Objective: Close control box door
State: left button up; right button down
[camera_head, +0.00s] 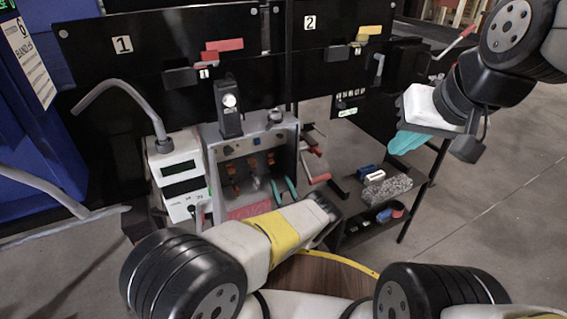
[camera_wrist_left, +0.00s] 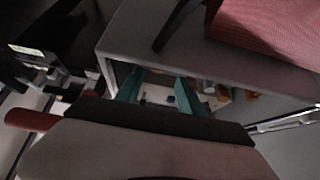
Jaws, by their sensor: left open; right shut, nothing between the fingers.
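The control box (camera_head: 211,150) is a grey box standing on the bench, left of centre in the head view. Its front is open, and orange and metal parts show inside. A red-marked panel (camera_head: 250,209) lies at its lower front; I cannot tell for sure whether this is the door. My left gripper (camera_head: 285,190) has its teal fingers apart and empty, in front of the box's lower right edge. In the left wrist view the open fingers (camera_wrist_left: 158,92) are close to a grey edge (camera_wrist_left: 215,65); contact is unclear. My right gripper (camera_head: 405,141) is shut and empty, away to the right.
A white meter unit (camera_head: 178,172) with a grey bent tube (camera_head: 118,88) stands left of the box. Red-handled levers (camera_head: 316,179) are close on its right. A shelf (camera_head: 392,222) with small items is further right. Black panels stand behind. Open floor (camera_head: 500,190) lies right.

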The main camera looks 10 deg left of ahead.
aim_at(220, 213)
jog(key=k+l, duration=0.85)
